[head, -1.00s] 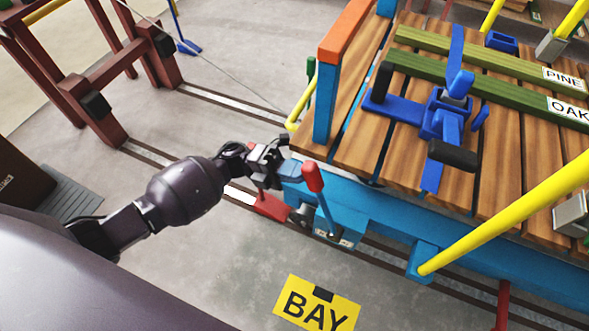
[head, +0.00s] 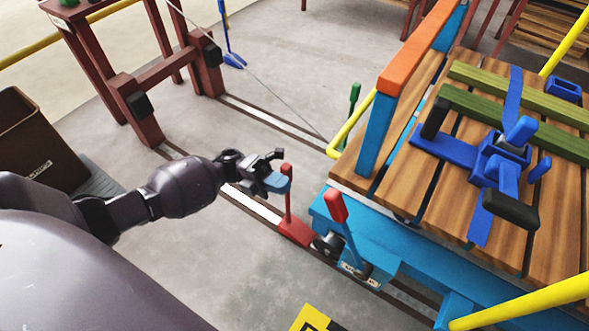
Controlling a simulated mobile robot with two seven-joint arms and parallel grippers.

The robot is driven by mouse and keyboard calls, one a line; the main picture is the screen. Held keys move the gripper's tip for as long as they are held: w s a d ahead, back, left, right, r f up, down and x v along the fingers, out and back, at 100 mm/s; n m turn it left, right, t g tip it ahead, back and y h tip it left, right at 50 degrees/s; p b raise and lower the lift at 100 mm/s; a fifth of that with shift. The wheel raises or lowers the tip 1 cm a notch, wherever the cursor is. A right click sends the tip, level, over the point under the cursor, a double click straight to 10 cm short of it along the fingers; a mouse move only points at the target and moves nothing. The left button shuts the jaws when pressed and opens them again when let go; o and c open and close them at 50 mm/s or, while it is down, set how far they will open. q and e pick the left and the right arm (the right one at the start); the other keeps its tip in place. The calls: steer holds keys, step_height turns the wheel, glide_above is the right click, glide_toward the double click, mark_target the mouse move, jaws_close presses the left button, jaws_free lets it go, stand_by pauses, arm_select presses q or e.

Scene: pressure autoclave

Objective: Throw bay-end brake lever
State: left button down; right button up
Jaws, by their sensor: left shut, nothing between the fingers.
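A lever with a red grip (head: 337,207) and blue shaft leans up and left from a bracket at the near end of the blue cart (head: 400,228). My left gripper (head: 281,172) is shut and empty, left of this lever and apart from it in the picture. A red wheel chock (head: 296,233) with an upright red handle (head: 287,195) sits on the rail by the cart wheel. The gripper overlaps that handle's upper part; I cannot tell whether they touch. A green-handled lever (head: 353,98) stands at the cart's far side. My right gripper is not in view.
The wooden cart deck carries a blue clamp (head: 500,160) and green beams (head: 520,95). Yellow rails (head: 540,300) flank it. A dark red frame (head: 140,105) stands at the left rails, near a brown bin (head: 38,140). A yellow sign (head: 315,320) lies at the bottom edge.

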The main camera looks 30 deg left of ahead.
arm_select(q)
steer(key=shift+a, duration=0.25)
steer(key=shift+h, duration=0.8)
steer(key=f, duration=0.1)
steer(key=a+f+b, duration=0.2)
steer(key=shift+w+a+f, duration=0.15)
steer(key=shift+w+f, duration=0.1)
steer(key=shift+f, duration=0.15)
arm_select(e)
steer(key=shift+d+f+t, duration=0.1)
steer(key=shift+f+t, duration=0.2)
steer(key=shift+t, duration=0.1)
arm_select(q)
steer(key=p+x, duration=0.1)
steer(key=x, duration=1.3)
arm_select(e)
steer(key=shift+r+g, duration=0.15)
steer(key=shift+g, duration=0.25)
